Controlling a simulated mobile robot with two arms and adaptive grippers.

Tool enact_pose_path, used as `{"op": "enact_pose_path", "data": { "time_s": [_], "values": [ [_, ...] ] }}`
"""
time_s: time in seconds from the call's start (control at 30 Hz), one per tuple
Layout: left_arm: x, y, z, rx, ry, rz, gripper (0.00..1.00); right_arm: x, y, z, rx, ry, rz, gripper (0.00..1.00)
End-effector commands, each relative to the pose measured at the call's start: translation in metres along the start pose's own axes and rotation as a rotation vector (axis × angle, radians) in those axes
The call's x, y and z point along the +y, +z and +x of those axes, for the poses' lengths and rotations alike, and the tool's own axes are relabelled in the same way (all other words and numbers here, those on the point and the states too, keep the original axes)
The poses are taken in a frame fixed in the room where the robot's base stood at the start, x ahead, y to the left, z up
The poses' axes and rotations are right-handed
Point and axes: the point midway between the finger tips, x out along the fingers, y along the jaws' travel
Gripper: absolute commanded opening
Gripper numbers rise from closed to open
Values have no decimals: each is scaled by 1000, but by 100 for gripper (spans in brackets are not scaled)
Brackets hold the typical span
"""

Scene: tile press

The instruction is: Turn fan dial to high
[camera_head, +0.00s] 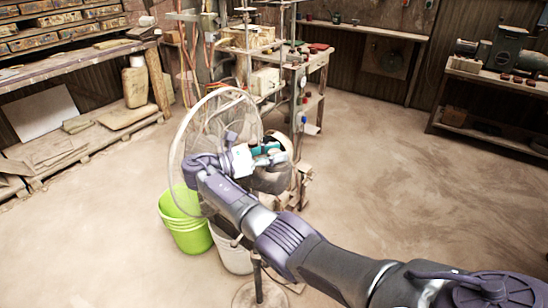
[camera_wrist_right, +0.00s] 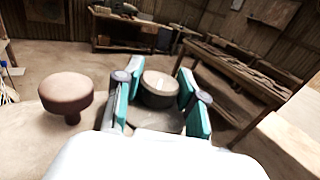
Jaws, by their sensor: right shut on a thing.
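The fan (camera_head: 176,150) stands in the middle of the head view, with a large round pale guard, a thin post and a round base (camera_head: 258,293). My right arm reaches in from the lower right, and its gripper (camera_head: 266,150) is at the fan's head, hiding part of it. In the right wrist view, the gripper's teal finger pads (camera_wrist_right: 160,103) stand on either side of a round knob with a pale flat face, which looks like the fan dial (camera_wrist_right: 160,82). The dial's setting cannot be read. My left gripper is not in view.
A green bucket (camera_head: 187,238) and a white bucket (camera_head: 230,255) stand on the floor below the fan. A cluttered metal rack (camera_head: 265,50) is behind it. The floor at right is clear.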

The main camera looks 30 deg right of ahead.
Motion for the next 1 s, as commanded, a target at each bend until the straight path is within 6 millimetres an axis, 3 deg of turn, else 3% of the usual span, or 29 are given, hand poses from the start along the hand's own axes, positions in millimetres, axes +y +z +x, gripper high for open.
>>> {"op": "enact_pose_path", "data": {
  "time_s": [0.43,0.47,0.6,1.0],
  "values": [
    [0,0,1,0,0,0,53,0,0,1,0,-12,-1,5],
    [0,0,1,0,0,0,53,0,0,1,0,-12,-1,43],
    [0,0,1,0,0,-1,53,0,0,1,0,-11,-1,66],
    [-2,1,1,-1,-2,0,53,0,0,0,0,-9,0,66]
  ]
}}
